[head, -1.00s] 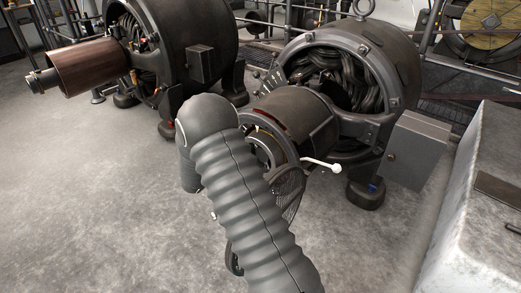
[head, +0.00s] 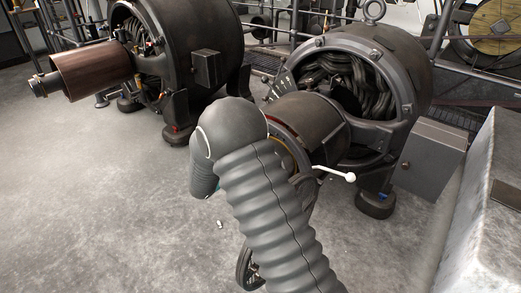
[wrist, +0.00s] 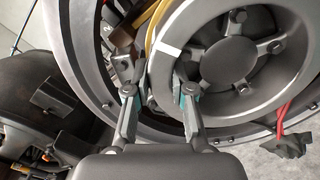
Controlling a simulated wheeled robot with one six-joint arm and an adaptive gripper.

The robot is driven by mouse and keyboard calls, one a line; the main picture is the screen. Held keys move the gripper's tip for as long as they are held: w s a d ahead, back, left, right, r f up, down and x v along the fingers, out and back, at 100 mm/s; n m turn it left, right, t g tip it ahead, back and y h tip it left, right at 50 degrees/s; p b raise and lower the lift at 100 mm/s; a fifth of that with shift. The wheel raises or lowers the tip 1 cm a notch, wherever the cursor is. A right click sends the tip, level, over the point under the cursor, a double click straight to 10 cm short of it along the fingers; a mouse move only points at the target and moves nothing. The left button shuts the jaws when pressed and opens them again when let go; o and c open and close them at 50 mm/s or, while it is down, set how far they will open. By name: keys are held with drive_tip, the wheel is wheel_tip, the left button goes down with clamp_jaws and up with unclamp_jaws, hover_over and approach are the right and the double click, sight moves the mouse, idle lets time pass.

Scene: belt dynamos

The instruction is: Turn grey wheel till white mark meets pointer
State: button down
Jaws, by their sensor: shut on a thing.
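The grey wheel (wrist: 228,58) fills the upper right of the wrist view, with a round hub and several bolts. A white mark (wrist: 170,49) shows on its rim at the upper left. My gripper (wrist: 158,90) has its two teal-padded fingers on either side of the wheel's left rim, below the white mark, and is shut on it. In the head view my arm's ribbed sleeve hides the gripper and most of the wheel. A white rod with a ball end (head: 349,177) sticks out beside the dynamo; I cannot tell whether it is the pointer.
The near dynamo (head: 385,70) stands at the right with a grey box (head: 432,148) on its side. Another dynamo (head: 190,60) stands at the back left. A pale block (head: 490,220) borders the right. The floor (head: 90,200) at the left is clear.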

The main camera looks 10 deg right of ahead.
idle(0.4)
drive_tip(key=c, duration=1)
unclamp_jaws()
drive_tip(key=v, duration=1.2)
